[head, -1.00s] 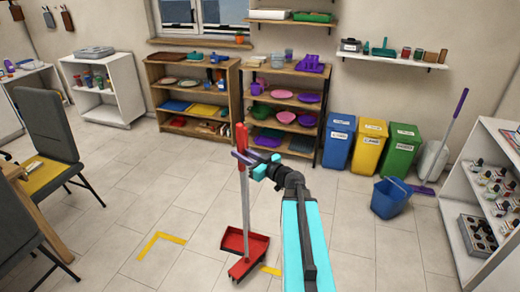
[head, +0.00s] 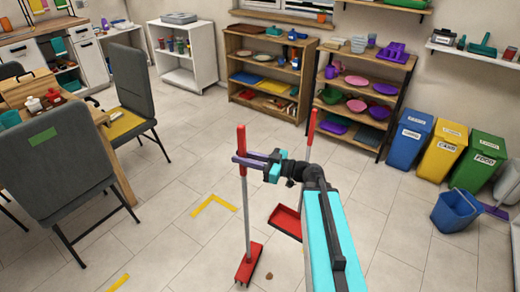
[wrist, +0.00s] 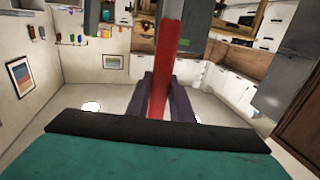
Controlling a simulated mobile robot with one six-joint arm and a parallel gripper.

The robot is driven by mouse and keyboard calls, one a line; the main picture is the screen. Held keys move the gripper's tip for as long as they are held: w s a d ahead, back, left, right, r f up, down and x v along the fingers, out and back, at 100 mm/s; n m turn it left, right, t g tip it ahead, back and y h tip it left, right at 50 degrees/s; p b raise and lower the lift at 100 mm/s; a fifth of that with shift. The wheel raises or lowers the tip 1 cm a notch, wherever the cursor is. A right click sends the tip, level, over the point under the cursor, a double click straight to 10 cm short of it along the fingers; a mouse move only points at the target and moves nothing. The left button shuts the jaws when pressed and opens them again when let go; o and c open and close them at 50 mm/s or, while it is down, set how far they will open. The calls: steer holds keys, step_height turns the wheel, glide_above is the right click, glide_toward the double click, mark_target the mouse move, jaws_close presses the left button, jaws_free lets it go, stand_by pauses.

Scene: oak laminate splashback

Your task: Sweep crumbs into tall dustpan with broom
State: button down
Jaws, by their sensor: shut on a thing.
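My gripper (head: 243,161) is shut on the red grip of the broom (head: 247,215). The broom stands nearly upright, with its grey pole running down to a red head at floor level. In the wrist view the red grip (wrist: 165,70) lies between my two purple fingers. The tall dustpan (head: 287,220) is a red pan on the floor, right of the broom head and a little farther off. Its red upright handle (head: 311,125) shows behind my arm, which hides part of it. A small brown crumb (head: 269,276) lies on the tiles just right of the broom head.
Yellow corner marks (head: 213,203) are on the floor to the left. A grey chair (head: 62,170) and a wooden table stand at the left. Shelves line the back wall. Blue, yellow and green bins (head: 444,152) and a blue bucket (head: 456,211) stand at the right.

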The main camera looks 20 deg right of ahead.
steer(key=a, duration=0.1)
steer(key=s+a+g, duration=0.1)
steer(key=shift+a+n+y, duration=0.35)
steer(key=shift+n+y, duration=0.05)
steer(key=shift+a, duration=0.15)
